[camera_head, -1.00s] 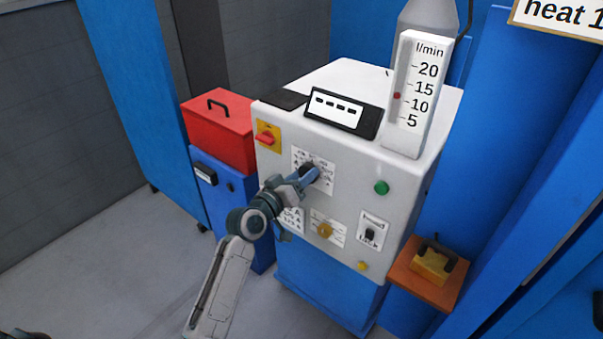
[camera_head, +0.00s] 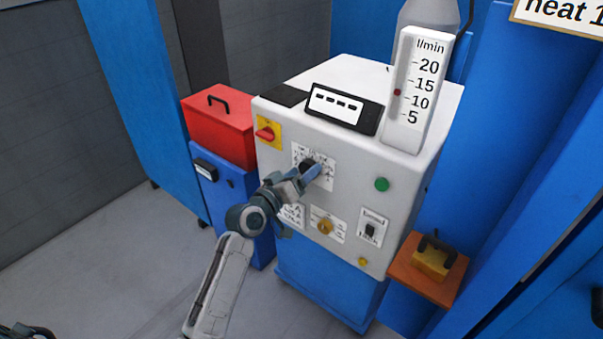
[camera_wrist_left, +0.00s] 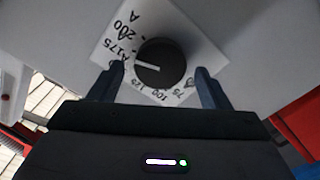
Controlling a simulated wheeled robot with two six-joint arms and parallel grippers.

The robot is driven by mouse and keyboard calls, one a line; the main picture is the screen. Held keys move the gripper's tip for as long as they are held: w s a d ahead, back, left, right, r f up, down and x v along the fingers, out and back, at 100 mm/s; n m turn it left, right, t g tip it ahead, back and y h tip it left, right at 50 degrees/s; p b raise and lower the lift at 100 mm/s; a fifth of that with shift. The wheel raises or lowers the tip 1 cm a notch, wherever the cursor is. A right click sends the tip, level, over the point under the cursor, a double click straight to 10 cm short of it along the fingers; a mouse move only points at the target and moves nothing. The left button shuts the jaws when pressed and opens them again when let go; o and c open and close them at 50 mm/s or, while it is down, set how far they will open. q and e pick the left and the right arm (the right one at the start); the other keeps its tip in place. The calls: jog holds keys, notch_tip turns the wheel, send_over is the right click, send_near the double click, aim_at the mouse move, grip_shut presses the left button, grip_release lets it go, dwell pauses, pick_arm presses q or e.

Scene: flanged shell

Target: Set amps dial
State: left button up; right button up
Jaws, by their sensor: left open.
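The amps dial (camera_wrist_left: 161,63) is a round black knob with a white pointer line on a white scale plate (camera_wrist_left: 120,35). In the left wrist view the plate shows marks such as 75, 100, 125, 175 and 200 A, and the pointer line lies toward the left side of the knob. My left gripper (camera_wrist_left: 160,82) is open, with one finger on each side of the knob; I cannot tell whether either touches it. In the head view the left gripper (camera_head: 312,172) is at the upper scale plate (camera_head: 326,160) on the grey machine front and partly hides the dial.
The welding machine (camera_head: 345,75) carries a red switch (camera_head: 265,134), a green button (camera_head: 382,184), a yellow knob (camera_head: 325,226) and a toggle (camera_head: 370,230). A flow gauge (camera_head: 414,90) stands on top. A red toolbox (camera_head: 220,130) is left; an orange shelf (camera_head: 408,272) is right.

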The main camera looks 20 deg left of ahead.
pick_arm(q)
jog(key=v, duration=1)
jog(key=shift+s+b, duration=0.3)
jog(key=shift+b, duration=0.05)
pick_arm(e)
jog(key=shift+w+a+r, duration=0.1)
jog(key=shift+w+r, duration=0.1)
jog(key=shift+r, duration=0.35)
jog(key=shift+w+a+r, duration=0.1)
jog(key=shift+w+r, duration=0.1)
jog(key=shift+r, duration=0.3)
pick_arm(q)
jog(key=shift+a, duration=0.1)
pick_arm(e)
jog(key=shift+w, duration=0.2)
